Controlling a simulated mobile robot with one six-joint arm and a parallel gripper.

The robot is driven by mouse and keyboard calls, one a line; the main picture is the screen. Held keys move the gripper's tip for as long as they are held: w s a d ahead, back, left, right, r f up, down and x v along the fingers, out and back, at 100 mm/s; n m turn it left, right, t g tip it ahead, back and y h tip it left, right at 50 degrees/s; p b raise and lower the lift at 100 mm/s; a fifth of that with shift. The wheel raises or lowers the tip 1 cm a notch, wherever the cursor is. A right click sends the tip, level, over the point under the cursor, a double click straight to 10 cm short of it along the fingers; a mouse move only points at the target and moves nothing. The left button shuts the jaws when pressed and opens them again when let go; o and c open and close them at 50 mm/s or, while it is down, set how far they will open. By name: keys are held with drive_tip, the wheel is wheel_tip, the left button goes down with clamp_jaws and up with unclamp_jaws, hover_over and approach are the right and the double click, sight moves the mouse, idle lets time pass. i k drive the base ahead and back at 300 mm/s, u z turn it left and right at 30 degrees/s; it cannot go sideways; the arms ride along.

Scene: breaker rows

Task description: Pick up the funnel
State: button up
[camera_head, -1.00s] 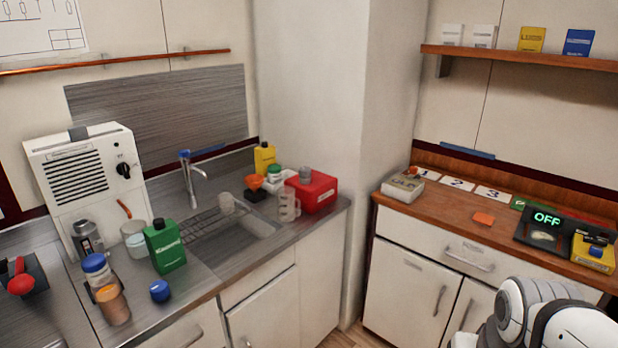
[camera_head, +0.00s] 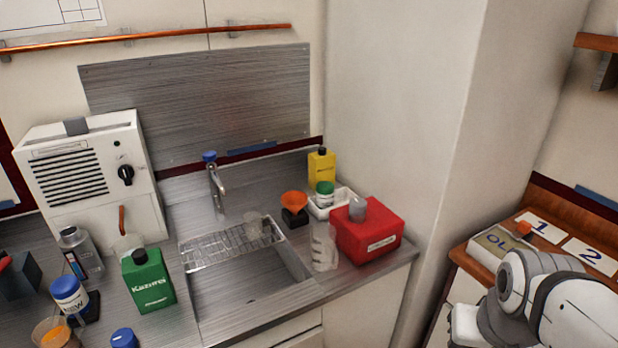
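The orange funnel (camera_head: 294,201) sits in a small dark holder (camera_head: 294,219) at the back right of the metal counter, right of the sink. My arm shows at the lower right, in front of the wooden counter. My gripper's fingers cannot be made out, so I cannot see whether it is open or shut. My arm is well apart from the funnel.
A wall column (camera_head: 400,110) separates this counter from the wooden one (camera_head: 540,205).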

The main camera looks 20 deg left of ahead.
sight(292, 200)
drive_tip(key=u, duration=0.55)
drive_tip(key=i, duration=0.85)
drive_tip(key=u, duration=0.45)
drive_tip(key=k, duration=0.95)
drive_tip(key=u, duration=0.15)
drive_tip(key=i, duration=0.95)
drive_tip(key=z, duration=0.05)
